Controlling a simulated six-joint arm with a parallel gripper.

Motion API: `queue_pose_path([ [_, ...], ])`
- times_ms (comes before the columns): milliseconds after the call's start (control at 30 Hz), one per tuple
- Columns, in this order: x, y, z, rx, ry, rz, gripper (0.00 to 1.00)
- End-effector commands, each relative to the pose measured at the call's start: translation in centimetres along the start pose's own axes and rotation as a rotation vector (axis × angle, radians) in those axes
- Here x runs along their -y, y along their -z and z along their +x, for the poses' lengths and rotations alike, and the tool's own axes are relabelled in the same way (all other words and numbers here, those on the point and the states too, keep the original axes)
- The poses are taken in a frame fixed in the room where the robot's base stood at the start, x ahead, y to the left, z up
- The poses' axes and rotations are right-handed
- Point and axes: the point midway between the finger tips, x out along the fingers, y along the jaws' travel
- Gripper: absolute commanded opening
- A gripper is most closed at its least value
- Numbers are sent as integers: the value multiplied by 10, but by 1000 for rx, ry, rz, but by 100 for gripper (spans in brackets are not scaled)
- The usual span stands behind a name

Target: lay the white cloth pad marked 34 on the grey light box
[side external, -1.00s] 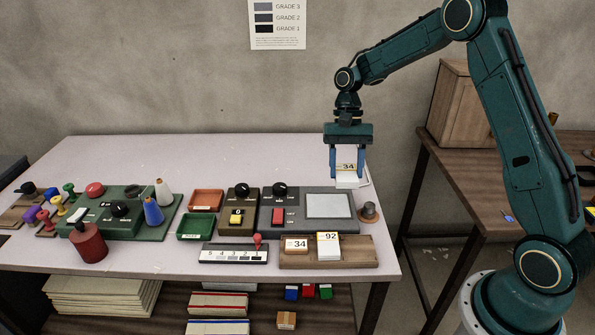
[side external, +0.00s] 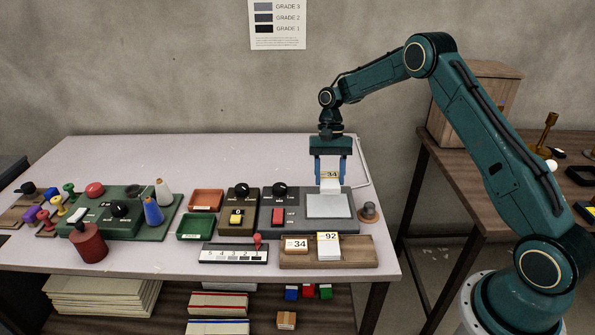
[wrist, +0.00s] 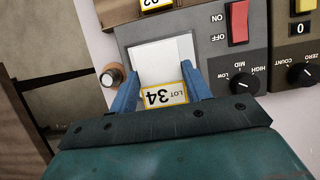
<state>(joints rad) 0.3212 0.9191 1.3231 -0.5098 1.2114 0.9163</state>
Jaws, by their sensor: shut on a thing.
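The white cloth pad (side external: 330,187) with its yellow-edged label marked 34 hangs between the blue fingers of my gripper (side external: 331,170). In the wrist view the label (wrist: 164,96) reads "LOT 34" upside down, and my gripper (wrist: 165,92) is shut on the pad. The grey light box (side external: 295,217) has a pale square panel (side external: 329,207) at its right end. The pad is over the back part of that panel. I cannot tell whether its lower edge touches the panel. In the wrist view the panel (wrist: 166,58) lies just beyond the label.
A wooden tray (side external: 365,254) in front holds a block marked 34 (side external: 296,244) and a white stack marked 92 (side external: 329,247). A round knob (side external: 370,212) stands right of the box. The box carries a red switch (side external: 278,216). The table behind is clear.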

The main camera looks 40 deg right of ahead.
Motion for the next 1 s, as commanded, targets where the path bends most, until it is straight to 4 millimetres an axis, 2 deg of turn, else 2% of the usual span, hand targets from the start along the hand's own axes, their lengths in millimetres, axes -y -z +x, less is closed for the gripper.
queue_pose_path([
  [200, 0, 8, 22, 2, -2, -1, 26],
  [467, 0, 11, 27, 1, -1, -1, 26],
  [800, 0, 23, 57, 2, -2, -2, 26],
  [1000, 0, 26, 63, -1, -1, -1, 26],
])
